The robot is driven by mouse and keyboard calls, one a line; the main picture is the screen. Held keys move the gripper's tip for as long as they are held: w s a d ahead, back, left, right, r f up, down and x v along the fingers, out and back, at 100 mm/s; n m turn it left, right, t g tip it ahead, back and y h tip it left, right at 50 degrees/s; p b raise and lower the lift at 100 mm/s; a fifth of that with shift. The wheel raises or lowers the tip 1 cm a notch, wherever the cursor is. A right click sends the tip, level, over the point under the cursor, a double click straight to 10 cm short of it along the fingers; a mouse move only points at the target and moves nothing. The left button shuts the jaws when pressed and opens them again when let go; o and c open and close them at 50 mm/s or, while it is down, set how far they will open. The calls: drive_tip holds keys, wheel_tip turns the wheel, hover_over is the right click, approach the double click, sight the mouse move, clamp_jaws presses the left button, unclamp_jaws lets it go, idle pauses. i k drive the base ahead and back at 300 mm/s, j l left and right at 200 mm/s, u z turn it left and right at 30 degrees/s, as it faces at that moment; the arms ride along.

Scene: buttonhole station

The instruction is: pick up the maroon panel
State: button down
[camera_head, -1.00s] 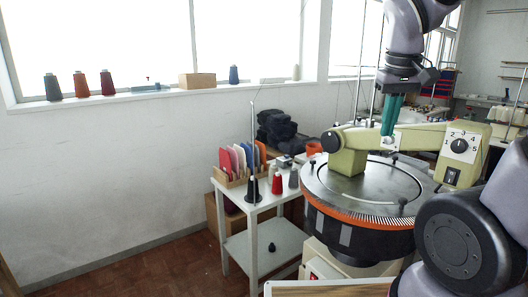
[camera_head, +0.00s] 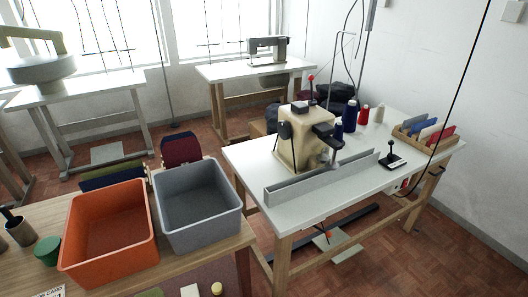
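A dark maroon, upright, panel-like piece (camera_head: 181,149) shows just behind the grey bin (camera_head: 197,203). Its lower part is hidden by the bin, so I cannot tell whether it is a loose panel or a chair back. A wooden rack (camera_head: 415,141) at the right end of the white table holds upright panels, among them a red one (camera_head: 440,134), a cream one and blue ones. I cannot tell if the red one counts as maroon. My gripper is not in view.
An orange bin (camera_head: 108,232) and the grey bin sit on a wooden table at lower left. A beige machine (camera_head: 297,138), a grey trough and thread cones stand on the white table (camera_head: 355,190). Floor shows between the tables.

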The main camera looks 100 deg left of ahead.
sight(183, 151)
drive_tip(key=u, duration=3.85)
drive_tip(key=i+l+u, duration=0.15)
drive_tip(key=i, duration=0.4)
drive_tip(key=i+l+u, duration=0.1)
drive_tip(key=i+l, duration=0.35)
drive_tip(key=i, duration=0.05)
